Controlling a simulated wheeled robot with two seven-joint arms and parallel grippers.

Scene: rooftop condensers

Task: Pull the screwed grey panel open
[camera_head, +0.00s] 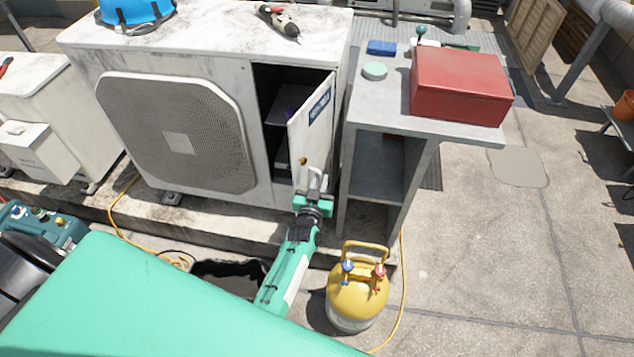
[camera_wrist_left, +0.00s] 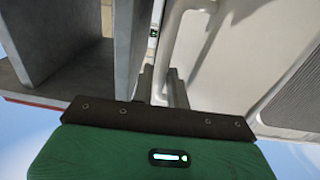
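The grey-white panel (camera_head: 312,125) at the right end of the large condenser stands swung out, with a dark opening behind it. It carries a blue label and a pale bar handle (camera_head: 318,178) low on its outer face. My left gripper (camera_head: 314,192) is at this handle. In the left wrist view the handle (camera_wrist_left: 178,45) runs down between the two dark fingers (camera_wrist_left: 161,88), which look closed around it. The panel face (camera_wrist_left: 235,60) fills the right of that view. The panel's screws cannot be made out. My right gripper is not in view.
A grey stand (camera_head: 385,110) with a red box (camera_head: 460,87) stands close right of the panel. A yellow gas cylinder (camera_head: 357,290) is right of my left forearm. A dark hole (camera_head: 230,277) lies left of it. Open paving (camera_head: 500,250) is at right.

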